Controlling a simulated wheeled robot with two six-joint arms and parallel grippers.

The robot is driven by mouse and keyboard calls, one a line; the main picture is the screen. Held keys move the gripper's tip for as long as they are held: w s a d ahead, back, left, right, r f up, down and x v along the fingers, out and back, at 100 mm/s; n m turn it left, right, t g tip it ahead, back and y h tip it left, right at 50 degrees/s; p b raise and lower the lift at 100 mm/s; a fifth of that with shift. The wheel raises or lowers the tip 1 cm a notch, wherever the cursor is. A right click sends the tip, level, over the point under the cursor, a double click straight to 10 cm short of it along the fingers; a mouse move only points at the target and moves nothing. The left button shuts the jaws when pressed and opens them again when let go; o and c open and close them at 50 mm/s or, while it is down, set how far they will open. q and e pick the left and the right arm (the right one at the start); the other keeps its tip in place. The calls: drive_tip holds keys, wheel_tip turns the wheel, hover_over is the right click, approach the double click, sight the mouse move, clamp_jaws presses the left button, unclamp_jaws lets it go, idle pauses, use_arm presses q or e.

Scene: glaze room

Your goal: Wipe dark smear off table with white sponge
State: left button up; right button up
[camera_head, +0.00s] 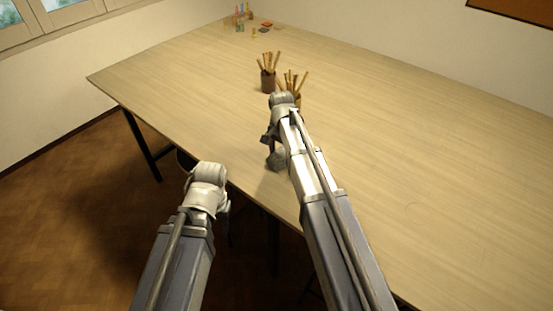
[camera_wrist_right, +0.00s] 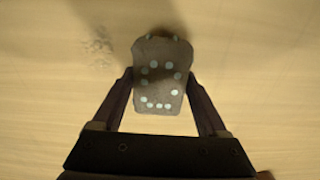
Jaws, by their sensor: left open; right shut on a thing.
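My right gripper (camera_wrist_right: 158,95) is shut on a block with a ring of pale dots. I take this block to be the sponge (camera_wrist_right: 160,75); it looks grey-brown in shade, not white. In the head view the sponge (camera_head: 277,159) shows grey below my right wrist, over the table's near-left edge area. I cannot tell whether it touches the table. A faint dark speckled smear (camera_wrist_right: 99,48) lies on the table just left of the sponge in the wrist view. My left gripper (camera_head: 224,206) is open and empty off the table's near edge, its fingers mostly hidden.
The wooden table (camera_head: 420,170) is mostly bare, with wide free room to the right. A brown cup of sticks (camera_head: 267,80) stands beyond my right wrist. A second cup (camera_head: 297,100) is partly hidden by it. Small coloured items (camera_head: 240,20) stand at the far corner.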

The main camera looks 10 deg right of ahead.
drive_tip(key=shift+w+d, duration=0.15)
drive_tip(key=shift+d, duration=0.05)
drive_tip(key=shift+w+d+f, duration=0.1)
drive_tip(key=shift+w+d, duration=0.45)
drive_tip(key=shift+d, duration=0.15)
drive_tip(key=shift+w+d, duration=0.5)
drive_tip(key=shift+d, duration=0.2)
drive_tip(key=shift+r+p, duration=0.75)
drive_tip(key=shift+r, duration=0.05)
wheel_tip(320, 180, up, 4)
drive_tip(key=p, duration=0.4)
drive_tip(key=shift+r, duration=0.15)
wheel_tip(320, 180, up, 3)
drive_tip(key=p, duration=0.3)
drive_tip(key=shift+r, duration=0.1)
